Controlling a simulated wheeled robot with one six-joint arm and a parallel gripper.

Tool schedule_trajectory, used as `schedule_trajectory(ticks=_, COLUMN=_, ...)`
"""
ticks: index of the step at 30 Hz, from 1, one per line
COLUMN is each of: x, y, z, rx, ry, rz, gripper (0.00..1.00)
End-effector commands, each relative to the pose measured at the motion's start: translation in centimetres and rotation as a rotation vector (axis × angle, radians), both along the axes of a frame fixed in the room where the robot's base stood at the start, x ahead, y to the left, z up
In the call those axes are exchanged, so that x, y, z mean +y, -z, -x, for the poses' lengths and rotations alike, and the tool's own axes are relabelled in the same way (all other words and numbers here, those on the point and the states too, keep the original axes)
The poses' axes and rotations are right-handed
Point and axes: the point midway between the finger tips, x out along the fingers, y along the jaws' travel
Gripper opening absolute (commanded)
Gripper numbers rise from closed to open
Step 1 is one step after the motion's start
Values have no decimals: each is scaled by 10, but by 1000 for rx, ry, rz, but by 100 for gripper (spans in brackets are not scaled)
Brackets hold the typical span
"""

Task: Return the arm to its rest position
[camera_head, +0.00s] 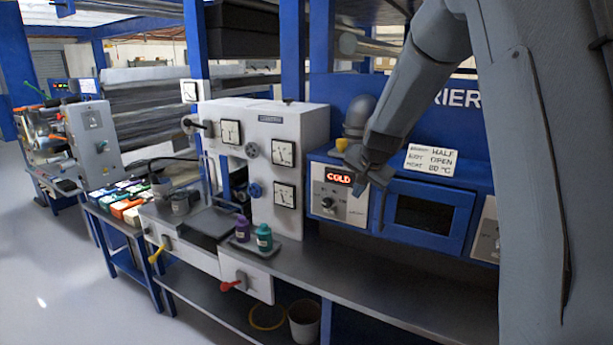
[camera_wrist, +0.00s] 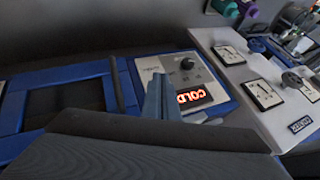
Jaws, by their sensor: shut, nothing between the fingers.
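My gripper (camera_head: 364,182) is at the end of my grey arm, in front of the blue dryer's control panel (camera_head: 329,203). Its fingers are shut and empty. In the wrist view the closed fingers (camera_wrist: 158,98) point at the panel, just beside the red display reading "COLD" (camera_wrist: 195,98). A dark knob (camera_wrist: 187,63) sits on the same panel. I cannot tell whether the fingers touch the panel. My arm reaches across the upper right of the head view and hides part of the dryer.
The dryer's oven door (camera_head: 422,219) is right of the panel, under a handwritten sign (camera_head: 431,160). A white gauge cabinet (camera_head: 263,140) stands left. Purple (camera_head: 243,229) and teal (camera_head: 264,238) bottles stand on a small tray. The grey bench (camera_head: 385,285) before the dryer is clear.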

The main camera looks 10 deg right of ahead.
Motion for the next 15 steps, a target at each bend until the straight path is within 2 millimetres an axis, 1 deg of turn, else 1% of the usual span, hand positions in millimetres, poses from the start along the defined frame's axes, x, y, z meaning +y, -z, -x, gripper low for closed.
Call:
schedule_trajectory(ticks=1, x=5, y=13, z=13, rx=23, ry=-26, rz=13, gripper=0)
schedule_trajectory(ticks=2, x=9, y=20, z=23, rx=39, ry=-49, rz=25, gripper=0)
schedule_trajectory(ticks=5, x=24, y=53, z=71, rx=114, ry=-151, rz=76, gripper=0)
schedule_trajectory(ticks=6, x=29, y=68, z=94, rx=148, ry=-200, rz=100, gripper=0)
schedule_trajectory(ticks=8, x=37, y=90, z=129, rx=201, ry=-274, rz=132, gripper=0)
schedule_trajectory(ticks=9, x=42, y=104, z=153, rx=235, ry=-325, rz=153, gripper=0)
schedule_trajectory(ticks=11, x=48, y=124, z=189, rx=283, ry=-399, rz=182, gripper=0)
schedule_trajectory(ticks=12, x=50, y=136, z=212, rx=314, ry=-446, rz=199, gripper=0)
schedule_trajectory(ticks=14, x=54, y=153, z=244, rx=355, ry=-512, rz=222, gripper=0)
schedule_trajectory(ticks=15, x=56, y=162, z=263, rx=380, ry=-552, rz=235, gripper=0)
